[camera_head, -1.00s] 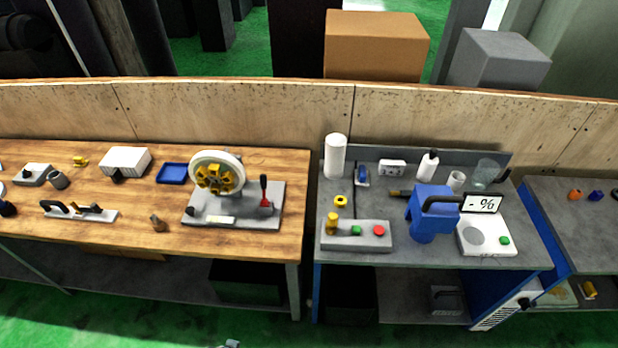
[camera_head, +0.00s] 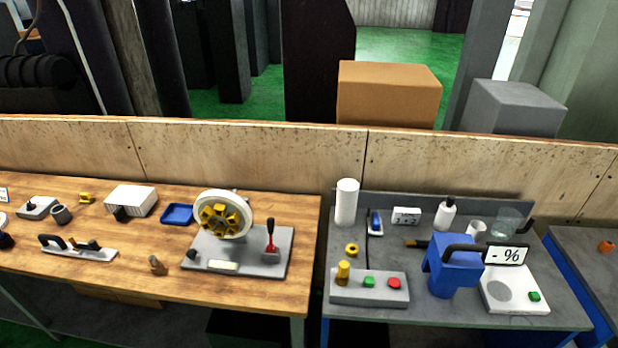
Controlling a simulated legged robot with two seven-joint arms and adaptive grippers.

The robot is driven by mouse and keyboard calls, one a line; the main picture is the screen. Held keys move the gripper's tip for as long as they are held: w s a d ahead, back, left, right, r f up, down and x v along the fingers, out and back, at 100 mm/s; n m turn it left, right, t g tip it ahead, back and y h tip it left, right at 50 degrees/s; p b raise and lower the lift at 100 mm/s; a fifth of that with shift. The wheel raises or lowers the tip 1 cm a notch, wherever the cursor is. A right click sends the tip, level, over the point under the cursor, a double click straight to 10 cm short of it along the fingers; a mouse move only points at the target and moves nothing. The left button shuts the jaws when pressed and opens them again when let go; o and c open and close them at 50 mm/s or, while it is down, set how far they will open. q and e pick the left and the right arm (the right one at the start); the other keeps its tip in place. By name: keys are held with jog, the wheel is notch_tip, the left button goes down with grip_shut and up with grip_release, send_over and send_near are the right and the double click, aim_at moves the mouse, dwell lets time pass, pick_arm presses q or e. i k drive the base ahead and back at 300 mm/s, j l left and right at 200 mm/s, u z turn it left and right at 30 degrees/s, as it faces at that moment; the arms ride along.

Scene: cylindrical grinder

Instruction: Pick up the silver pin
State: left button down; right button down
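I cannot make out a silver pin for certain in the head view. A small brownish-grey piece (camera_head: 157,265) stands left of the fixture. A dark grey cup-like cylinder (camera_head: 61,214) and a light plate with a black handle (camera_head: 80,251) are further left. Neither of my grippers is in view.
A grey bench (camera_head: 400,325) at right holds a button box (camera_head: 368,289), a blue machine (camera_head: 452,268), a scale (camera_head: 515,292) and a white roll (camera_head: 346,202). A low wooden wall (camera_head: 250,158) runs behind both benches. A blue tray (camera_head: 178,214) lies near the wheel.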

aim_at(153, 260)
jog(key=u, duration=1.4)
jog(key=i+z, duration=0.1)
jog(key=z, duration=0.5)
jog(key=i+j+z, duration=0.4)
jog(key=j, duration=0.15)
jog(key=j+z, duration=0.2)
jog(key=i+j+z, duration=0.1)
jog(key=j+z, duration=0.15)
jog(key=j, duration=0.2)
jog(key=i+j, duration=0.3)
jog(key=j, duration=0.15)
jog(key=i+j, duration=0.3)
jog(key=j, duration=0.15)
jog(key=j+z, duration=0.15)
jog(key=z, duration=0.2)
jog(key=k+j+z, duration=0.1)
jog(key=z, duration=0.3)
jog(key=j+z, duration=0.15)
jog(key=z, duration=0.2)
jog(key=k+l, duration=0.05)
